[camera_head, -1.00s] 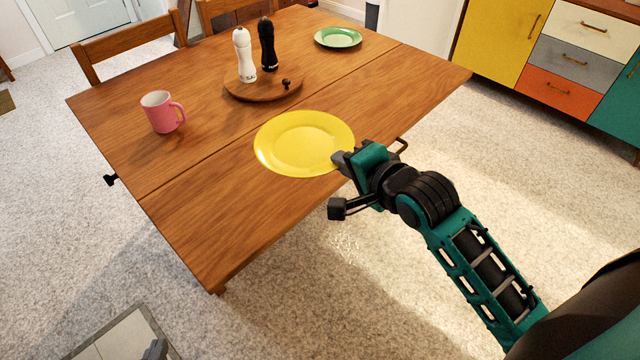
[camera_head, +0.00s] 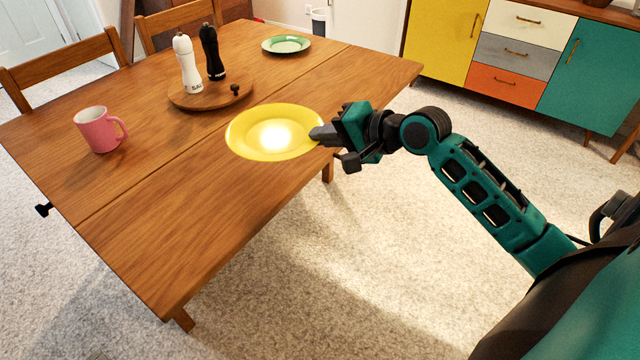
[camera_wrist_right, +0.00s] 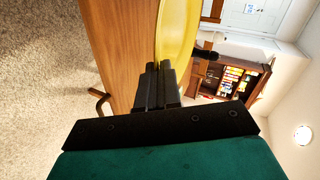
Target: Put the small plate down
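A yellow plate (camera_head: 272,140) is over the near right part of the wooden table (camera_head: 190,215), roughly level, with a bright glare in its middle. My right gripper (camera_head: 322,133) is shut on the plate's right rim, near the table's right edge. In the right wrist view the plate (camera_wrist_right: 176,30) shows nearly edge-on, with its rim between the closed fingers (camera_wrist_right: 157,75). It seems to be a little above the tabletop, but the gap is hard to judge. A smaller-looking green plate (camera_head: 286,44) lies at the far side of the table. My left gripper is not in view.
A pink mug (camera_head: 100,130) stands at the left. A round wooden board (camera_head: 215,96) holds a white mill (camera_head: 187,64) and a black mill (camera_head: 211,52). Chairs stand behind the table. The table's near part is clear. A coloured sideboard (camera_head: 507,55) is at the back right.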

